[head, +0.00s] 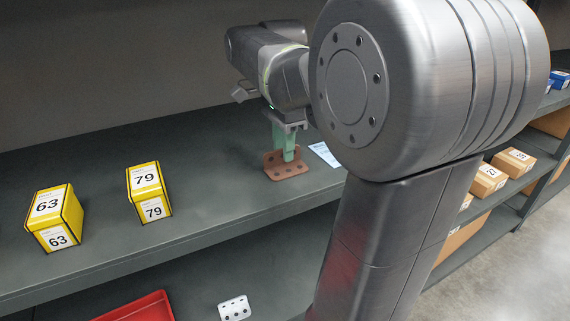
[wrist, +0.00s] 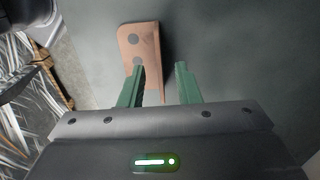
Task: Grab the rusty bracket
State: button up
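The rusty bracket (head: 287,172) is a reddish-brown angled plate with holes. It sits on the upper grey shelf in the head view. In the wrist view the bracket (wrist: 139,42) lies at upper centre, one holed face toward the camera and a thin edge along its right side. My gripper (head: 285,154) points down at the bracket with green fingers. In the wrist view my gripper (wrist: 160,78) is open. Its left finger overlaps the holed face, and its right finger is clear to the right. The thin edge lies between them. Contact cannot be told.
Yellow boxes marked 63 (head: 55,217) and 79 (head: 149,191) stand left on the shelf (head: 105,245). A paper label (head: 325,154) lies right of the bracket. Below are a red tray (head: 140,309) and a white holed plate (head: 235,308). Cardboard boxes (head: 488,181) stand at right.

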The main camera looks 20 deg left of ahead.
jog(key=shift+f, duration=0.95)
jog(key=shift+c, duration=0.2)
grip_shut()
jog(key=shift+r, duration=0.1)
